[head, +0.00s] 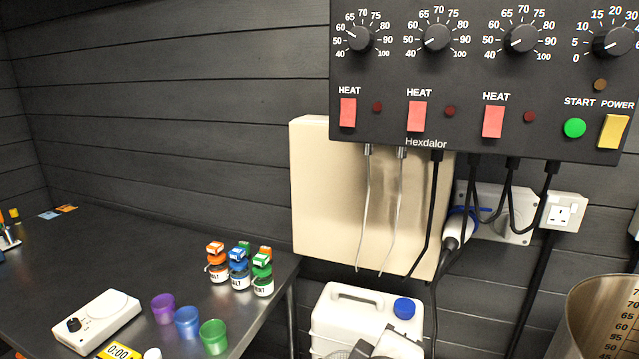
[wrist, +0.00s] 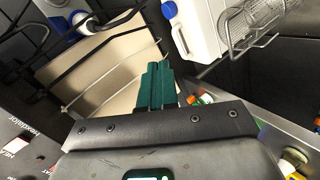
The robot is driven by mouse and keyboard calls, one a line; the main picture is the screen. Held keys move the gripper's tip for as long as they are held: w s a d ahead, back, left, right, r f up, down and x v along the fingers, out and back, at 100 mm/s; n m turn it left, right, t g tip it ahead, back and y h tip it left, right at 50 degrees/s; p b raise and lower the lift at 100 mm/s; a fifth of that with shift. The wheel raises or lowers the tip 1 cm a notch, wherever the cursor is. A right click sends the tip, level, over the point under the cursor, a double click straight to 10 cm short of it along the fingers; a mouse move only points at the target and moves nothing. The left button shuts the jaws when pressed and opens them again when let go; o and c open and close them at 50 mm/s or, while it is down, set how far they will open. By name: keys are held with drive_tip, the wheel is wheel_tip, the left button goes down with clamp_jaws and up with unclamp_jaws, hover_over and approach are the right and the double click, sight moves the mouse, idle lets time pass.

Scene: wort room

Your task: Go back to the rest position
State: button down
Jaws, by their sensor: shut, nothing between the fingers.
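My gripper (wrist: 157,68) shows in the wrist view with its teal fingers together and nothing between them. It points toward the cream panel (wrist: 108,72) on the wall, with the white jug (wrist: 199,30) to the right of the fingers. The fingers touch nothing that I can make out. I cannot pick out the gripper for sure in the head view.
The control box (head: 480,75) hangs on the wall with cables below. The white jug (head: 338,318) stands beside the dark table (head: 90,265), which holds bottles (head: 239,270), cups (head: 187,322) and a white device (head: 104,321). A metal pot (head: 605,310) is at right.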

drive_tip(key=s+d+f+m+g, duration=0.2)
drive_tip(key=s+d+f, duration=0.15)
drive_tip(key=f, duration=0.25)
drive_tip(key=s+d+f+m+g+y, duration=0.1)
drive_tip(key=s+d+f+g, duration=0.15)
drive_tip(key=d+f, duration=0.3)
drive_tip(key=s+d+f+m+g, duration=0.1)
drive_tip(key=s+d+f+m, duration=0.1)
drive_tip(key=s+d+f, duration=0.35)
drive_tip(key=s+d+f+m+g+y, duration=0.1)
drive_tip(key=s+f+m+g, duration=0.1)
drive_tip(key=s+f, duration=0.4)
drive_tip(key=s+d+f+m+g+y, duration=0.1)
drive_tip(key=s+f+m, duration=0.3)
drive_tip(key=s, duration=0.7)
wheel_tip(320, 180, down, 3)
drive_tip(key=shift+s+d+r+g+y, duration=0.15)
drive_tip(key=shift+d+g+y, duration=0.15)
drive_tip(key=shift+g+y, duration=0.45)
